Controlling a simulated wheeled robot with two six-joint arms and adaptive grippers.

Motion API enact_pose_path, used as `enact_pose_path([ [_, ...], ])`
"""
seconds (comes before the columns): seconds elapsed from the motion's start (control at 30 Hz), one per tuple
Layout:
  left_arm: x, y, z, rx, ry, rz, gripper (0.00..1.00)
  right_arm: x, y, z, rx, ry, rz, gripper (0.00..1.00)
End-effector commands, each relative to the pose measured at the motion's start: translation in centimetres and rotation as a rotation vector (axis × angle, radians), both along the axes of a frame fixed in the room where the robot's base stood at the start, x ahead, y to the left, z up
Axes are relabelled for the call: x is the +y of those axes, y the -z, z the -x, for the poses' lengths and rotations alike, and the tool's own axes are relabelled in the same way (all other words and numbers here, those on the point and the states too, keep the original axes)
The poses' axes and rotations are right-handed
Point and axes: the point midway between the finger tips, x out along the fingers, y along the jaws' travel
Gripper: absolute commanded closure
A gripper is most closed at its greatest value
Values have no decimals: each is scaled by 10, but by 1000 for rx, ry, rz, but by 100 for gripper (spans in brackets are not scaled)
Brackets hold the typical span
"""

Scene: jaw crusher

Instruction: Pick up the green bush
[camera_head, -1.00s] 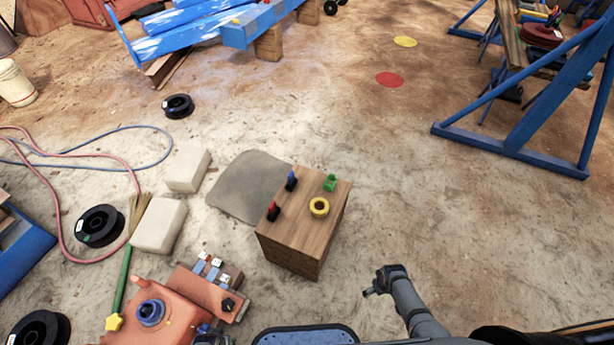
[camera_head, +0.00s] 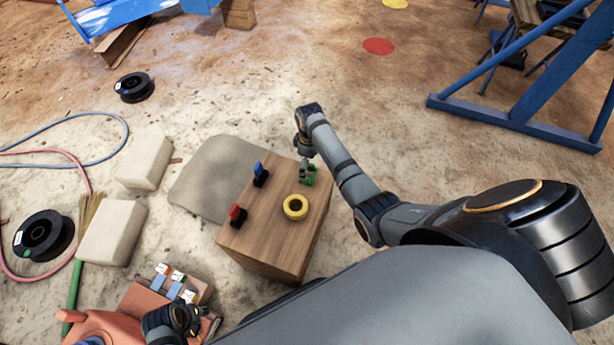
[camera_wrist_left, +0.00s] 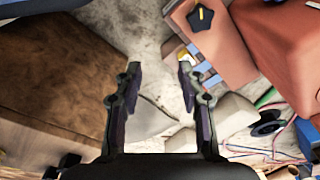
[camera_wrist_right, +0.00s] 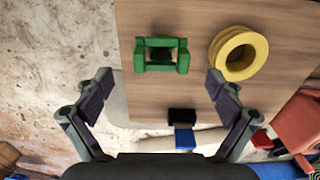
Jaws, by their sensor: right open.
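The green bush (camera_head: 310,179) is a small green block-like part with upright ends. It stands on top of the wooden box (camera_head: 269,229), near its far right edge. In the right wrist view the bush (camera_wrist_right: 141,57) lies ahead of my right gripper (camera_wrist_right: 160,84), whose two fingers are spread and empty. In the head view my right gripper (camera_head: 304,160) is just above and beside the bush, partly covering it. My left gripper (camera_head: 178,318) is low, by the orange machine; in the left wrist view (camera_wrist_left: 160,70) its fingers are apart with nothing between them.
A yellow ring (camera_head: 295,207), a blue-topped part (camera_head: 261,174) and a red-topped part (camera_head: 237,215) share the box top. A grey mat (camera_head: 211,171) lies behind the box. Pale blocks (camera_head: 112,232) and the orange machine (camera_head: 100,325) stand left. Open floor lies behind.

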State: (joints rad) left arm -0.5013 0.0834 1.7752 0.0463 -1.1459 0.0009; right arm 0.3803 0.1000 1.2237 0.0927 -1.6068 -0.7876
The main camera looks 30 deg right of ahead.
Motion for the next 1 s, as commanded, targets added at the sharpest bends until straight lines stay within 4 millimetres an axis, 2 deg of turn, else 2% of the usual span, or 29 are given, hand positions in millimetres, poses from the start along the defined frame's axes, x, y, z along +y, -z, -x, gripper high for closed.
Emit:
enact_pose_path([
  [0.1,-3,-10,-1,3,3,6,60,0,12,0,-1,0,0,6],
  [0.27,-4,-15,-2,3,3,7,60,0,13,0,-1,0,0,6],
  [0.37,-6,-23,-4,1,4,11,60,1,21,0,0,1,0,6],
  [0.6,-17,-72,-1,9,18,29,60,4,53,-1,0,1,-1,6],
  [0.73,-21,-92,2,14,23,36,60,4,63,0,-1,0,-1,6],
  [1.0,-22,-100,4,16,26,38,60,4,64,-1,-1,1,0,6],
])
